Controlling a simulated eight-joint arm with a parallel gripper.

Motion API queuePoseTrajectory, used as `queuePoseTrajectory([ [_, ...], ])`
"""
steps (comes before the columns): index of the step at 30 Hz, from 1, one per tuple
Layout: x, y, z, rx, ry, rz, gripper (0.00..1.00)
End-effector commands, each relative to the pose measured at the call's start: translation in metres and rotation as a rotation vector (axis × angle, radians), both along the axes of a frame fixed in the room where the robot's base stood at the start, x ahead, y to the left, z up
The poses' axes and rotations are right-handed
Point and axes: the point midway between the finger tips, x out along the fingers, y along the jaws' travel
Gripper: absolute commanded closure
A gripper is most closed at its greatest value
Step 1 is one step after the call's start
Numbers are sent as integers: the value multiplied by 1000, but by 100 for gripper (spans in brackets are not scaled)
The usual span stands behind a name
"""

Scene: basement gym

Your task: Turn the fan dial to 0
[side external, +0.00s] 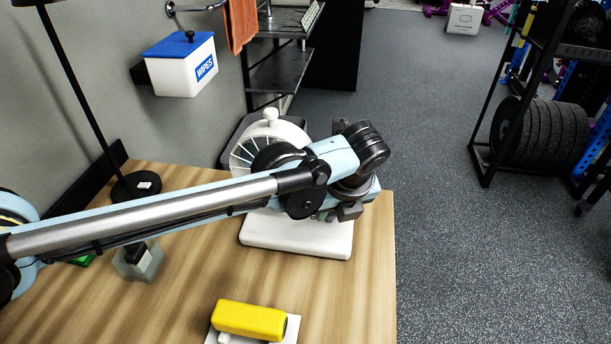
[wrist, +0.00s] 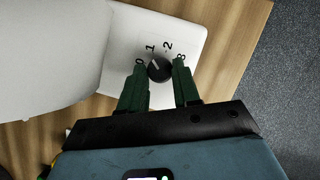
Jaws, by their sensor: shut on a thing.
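The white desk fan stands on the wooden table; its base (side external: 290,237) and caged head (side external: 240,155) show in the side view, partly behind my arm. In the wrist view its base (wrist: 120,75) carries a round black dial (wrist: 159,69) with a short pale mark on it. The numbers 1 and 2 are clear above the dial; 0 and 3 sit beside my fingertips, partly covered. My gripper (wrist: 160,65) has one green finger on each side of the dial and is shut on it. The dial is hidden in the side view. I cannot tell exactly which number the mark points to.
A yellow block (side external: 249,320) on a white piece lies at the table's front. A small clear container (side external: 138,262) and a black lamp base (side external: 136,187) stand at the left. A wipes box (side external: 181,68) hangs on the wall. The table's right edge is close to the fan.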

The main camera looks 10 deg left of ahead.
Motion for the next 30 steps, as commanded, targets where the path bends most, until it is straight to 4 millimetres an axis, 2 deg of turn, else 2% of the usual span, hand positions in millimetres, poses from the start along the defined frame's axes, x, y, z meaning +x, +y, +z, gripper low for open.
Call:
queuePoseTrajectory([
  [9,1,-2,1,-1,-3,178,99],
  [22,1,-1,1,1,-3,210,99],
  [23,1,-1,1,1,-3,210,67],
  [27,1,-1,1,1,-3,210,46],
  [30,1,-1,1,0,-2,209,43],
])
